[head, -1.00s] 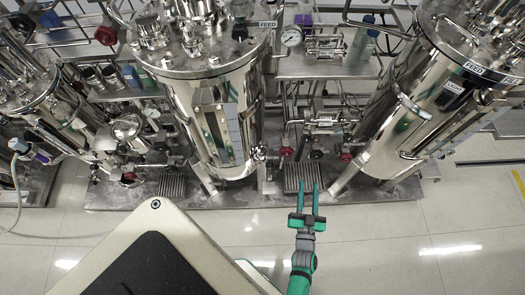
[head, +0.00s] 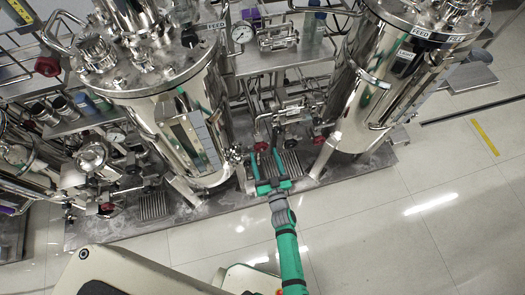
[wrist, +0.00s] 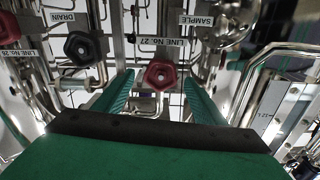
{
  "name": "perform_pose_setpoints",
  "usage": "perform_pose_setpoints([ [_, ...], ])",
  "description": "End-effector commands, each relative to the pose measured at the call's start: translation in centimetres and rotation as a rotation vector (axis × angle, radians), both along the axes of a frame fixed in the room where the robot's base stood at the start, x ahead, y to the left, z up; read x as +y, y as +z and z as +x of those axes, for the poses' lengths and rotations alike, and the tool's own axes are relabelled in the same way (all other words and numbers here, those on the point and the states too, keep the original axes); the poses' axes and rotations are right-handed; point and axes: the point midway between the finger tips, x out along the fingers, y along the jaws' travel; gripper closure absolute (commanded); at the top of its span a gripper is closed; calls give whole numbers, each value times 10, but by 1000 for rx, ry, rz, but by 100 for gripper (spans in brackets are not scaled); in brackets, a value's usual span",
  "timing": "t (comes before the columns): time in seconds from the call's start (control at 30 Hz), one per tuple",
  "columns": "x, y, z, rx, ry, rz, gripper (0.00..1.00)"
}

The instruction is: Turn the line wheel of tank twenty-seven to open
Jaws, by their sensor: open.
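In the head view my gripper (head: 266,150) reaches into the pipework between two steel tanks.
A black wheel (wrist: 80,46) by a DRAIN label and another red wheel at the left edge, by LINE No. 26, sit nearby. A SAMPLE label (wrist: 197,20) is at upper right. Steel tanks (head: 186,125) and (head: 365,80) flank the arm. Open floor (head: 400,220) lies in front.

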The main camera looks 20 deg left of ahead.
Motion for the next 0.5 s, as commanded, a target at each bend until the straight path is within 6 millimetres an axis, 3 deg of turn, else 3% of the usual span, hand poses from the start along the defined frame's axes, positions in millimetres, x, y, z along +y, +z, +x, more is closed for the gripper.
perform_pose_setpoints([
  [0.2, 15, 0, 19, 1, 3, 0, 36],
  [0.5, 18, -1, 23, 1, 3, -1, 36],
])
